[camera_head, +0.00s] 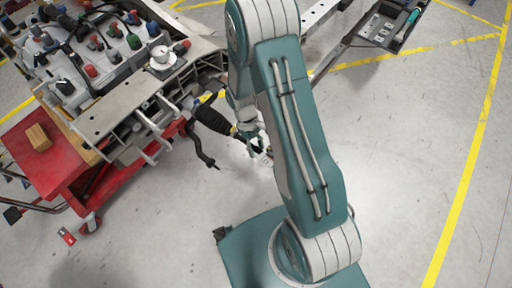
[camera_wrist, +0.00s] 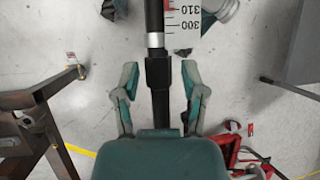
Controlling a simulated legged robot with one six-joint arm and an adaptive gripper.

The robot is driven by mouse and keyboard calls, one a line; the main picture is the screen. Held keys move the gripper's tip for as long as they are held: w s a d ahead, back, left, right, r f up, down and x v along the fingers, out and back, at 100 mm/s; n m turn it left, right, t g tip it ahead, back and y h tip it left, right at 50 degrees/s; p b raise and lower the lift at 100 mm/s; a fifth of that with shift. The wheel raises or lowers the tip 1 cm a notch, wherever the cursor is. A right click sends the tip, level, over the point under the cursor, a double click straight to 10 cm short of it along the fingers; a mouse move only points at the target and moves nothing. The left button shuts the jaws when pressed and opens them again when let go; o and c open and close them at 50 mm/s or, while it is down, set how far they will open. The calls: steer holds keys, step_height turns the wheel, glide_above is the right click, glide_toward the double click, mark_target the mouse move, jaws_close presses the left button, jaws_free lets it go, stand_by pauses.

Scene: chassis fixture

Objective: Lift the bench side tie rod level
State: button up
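In the wrist view, a dark tie rod (camera_wrist: 157,72) with a silver band runs up the middle of the picture between the two teal fingers of my gripper (camera_wrist: 159,68). The fingers are apart, with a visible gap on each side of the rod. In the head view, a black ribbed boot (camera_head: 212,120) on the rod slopes from the chassis fixture (camera_head: 125,108) down toward my gripper (camera_head: 254,146). My arm hides part of that area, and I cannot tell the rod's exact tilt.
A white scale (camera_wrist: 188,18) marked 300 and 310 stands beside the rod. A red bench (camera_head: 45,150) with a wooden block (camera_head: 38,137) is at left. A black bent arm (camera_head: 204,150) hangs near the boot. Grey floor (camera_head: 410,150) at right is clear.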

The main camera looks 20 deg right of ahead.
steer(key=v, duration=1.1)
steer(key=shift+w+r, duration=0.3)
steer(key=shift+a+r, duration=0.1)
steer(key=s+r+m+t, duration=0.1)
steer(key=s+r+t, duration=0.15)
steer(key=r, duration=0.55)
steer(key=s+r+m+t, duration=0.2)
steer(key=r+t, duration=0.1)
steer(key=r, duration=0.6)
steer(key=s+a+r+m+t, duration=0.1)
steer(key=s+r+m+t, duration=0.2)
steer(key=s+r, duration=0.6)
steer(key=shift+s+a+t+y, duration=0.2)
steer(key=shift+s+t+y, duration=0.2)
steer(key=shift+s+t, duration=1.3)
steer(key=shift+s+g, duration=0.3)
steer(key=shift+g, duration=0.05)
